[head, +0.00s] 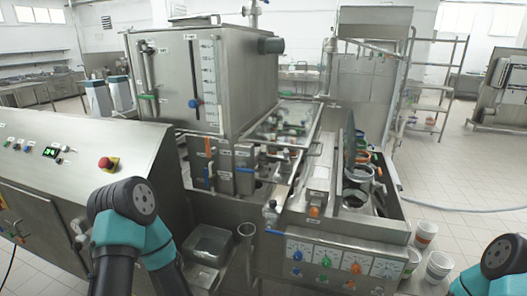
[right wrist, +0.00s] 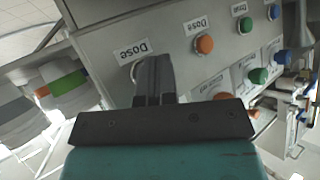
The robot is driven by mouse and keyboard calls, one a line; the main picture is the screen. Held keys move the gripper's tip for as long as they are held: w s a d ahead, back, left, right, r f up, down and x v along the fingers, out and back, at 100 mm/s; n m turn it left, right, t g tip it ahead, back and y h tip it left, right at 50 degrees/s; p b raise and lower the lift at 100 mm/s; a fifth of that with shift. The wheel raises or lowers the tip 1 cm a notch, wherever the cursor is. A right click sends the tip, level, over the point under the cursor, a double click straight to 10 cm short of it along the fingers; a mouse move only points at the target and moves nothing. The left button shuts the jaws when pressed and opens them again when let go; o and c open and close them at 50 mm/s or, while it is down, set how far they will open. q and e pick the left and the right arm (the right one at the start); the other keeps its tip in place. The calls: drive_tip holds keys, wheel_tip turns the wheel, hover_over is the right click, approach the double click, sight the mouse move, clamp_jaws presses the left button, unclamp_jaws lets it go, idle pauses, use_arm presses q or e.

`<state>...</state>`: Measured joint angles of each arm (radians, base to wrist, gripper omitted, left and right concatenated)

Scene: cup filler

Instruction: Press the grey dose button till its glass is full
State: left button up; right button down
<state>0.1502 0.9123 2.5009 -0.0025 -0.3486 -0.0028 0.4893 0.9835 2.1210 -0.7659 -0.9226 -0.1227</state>
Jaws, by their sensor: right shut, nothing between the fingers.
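The front panel of the filler (head: 328,265) carries a row of dose buttons in the head view. In the right wrist view the panel (right wrist: 185,20) shows upside-down Dose labels with an orange button (right wrist: 205,44), a green button (right wrist: 246,25) and a blue button (right wrist: 273,11). My right gripper (right wrist: 153,66) is shut and empty, its fingertips in front of the Dose label at the row's left end. A pale rim beside the fingers there may be the grey dose button, mostly hidden; contact cannot be told. Its glass cannot be made out. My left gripper is out of view.
Round containers with coloured rims (head: 368,158) sit in the filler's top. A red emergency button (head: 105,163) is on the left console.

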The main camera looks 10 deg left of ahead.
drive_tip(key=shift+s+a, duration=0.25)
drive_tip(key=shift+s, duration=0.9)
drive_tip(key=shift+s+a, duration=0.2)
drive_tip(key=shift+s, duration=0.95)
idle(0.4)
drive_tip(key=s+a+m+g, duration=0.2)
drive_tip(key=s+a+g, duration=0.3)
drive_tip(key=s, duration=0.4)
drive_tip(key=s+a+m+g+h, duration=0.1)
drive_tip(key=s+a+g, duration=0.4)
drive_tip(key=s, duration=0.5)
drive_tip(key=a+m, duration=0.1)
drive_tip(key=a, duration=0.1)
drive_tip(key=shift+a+h, duration=0.3)
drive_tip(key=shift+a, duration=0.1)
